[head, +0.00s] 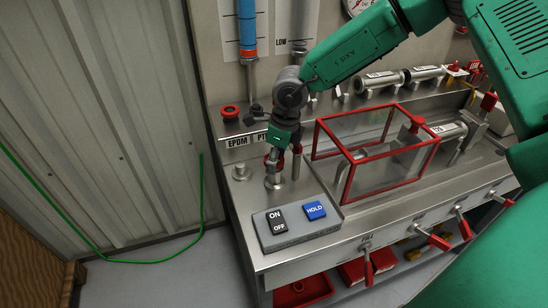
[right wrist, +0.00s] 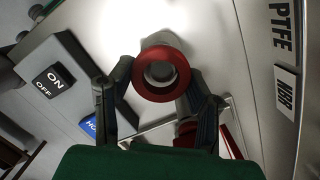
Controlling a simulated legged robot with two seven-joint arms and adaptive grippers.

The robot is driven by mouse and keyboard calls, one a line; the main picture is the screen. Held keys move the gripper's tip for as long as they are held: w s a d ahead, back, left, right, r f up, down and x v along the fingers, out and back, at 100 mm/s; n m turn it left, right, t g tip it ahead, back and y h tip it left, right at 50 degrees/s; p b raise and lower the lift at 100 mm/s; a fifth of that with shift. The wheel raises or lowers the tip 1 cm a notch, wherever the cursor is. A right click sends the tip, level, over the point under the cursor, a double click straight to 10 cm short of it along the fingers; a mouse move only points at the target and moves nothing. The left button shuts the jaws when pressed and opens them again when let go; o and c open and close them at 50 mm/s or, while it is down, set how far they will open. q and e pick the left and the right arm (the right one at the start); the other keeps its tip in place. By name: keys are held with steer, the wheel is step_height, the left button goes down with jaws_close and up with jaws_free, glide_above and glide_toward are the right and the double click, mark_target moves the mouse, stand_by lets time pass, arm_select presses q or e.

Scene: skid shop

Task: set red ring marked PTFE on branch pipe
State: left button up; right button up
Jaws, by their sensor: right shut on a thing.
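My right gripper (head: 275,160) points down over the left end of the steel bench. In the right wrist view its two fingers (right wrist: 158,82) close on a red ring (right wrist: 162,90) from either side. The ring's open middle shows grey metal, and a pale round metal part, perhaps the branch pipe (right wrist: 158,40), shows just behind it. In the head view a short metal stub (head: 273,183) stands below the fingers. Whether the ring touches or surrounds it cannot be told. Any marking on the ring is not readable. My left gripper is not in view.
A control box (head: 296,224) with ON/OFF and HOLD buttons lies in front of the gripper. A red-framed clear guard (head: 377,165) stands close to the right. Labels including EPDM (head: 237,142) are behind. Another small stub (head: 240,172) is at left.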

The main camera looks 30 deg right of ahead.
steer(key=shift+d+f, duration=0.15)
steer(key=shift+f, duration=0.1)
stand_by(0.4)
steer(key=shift+f, duration=0.4)
steer(key=o, duration=1)
steer(key=o, duration=0.6)
steer(key=shift+c, duration=0.2)
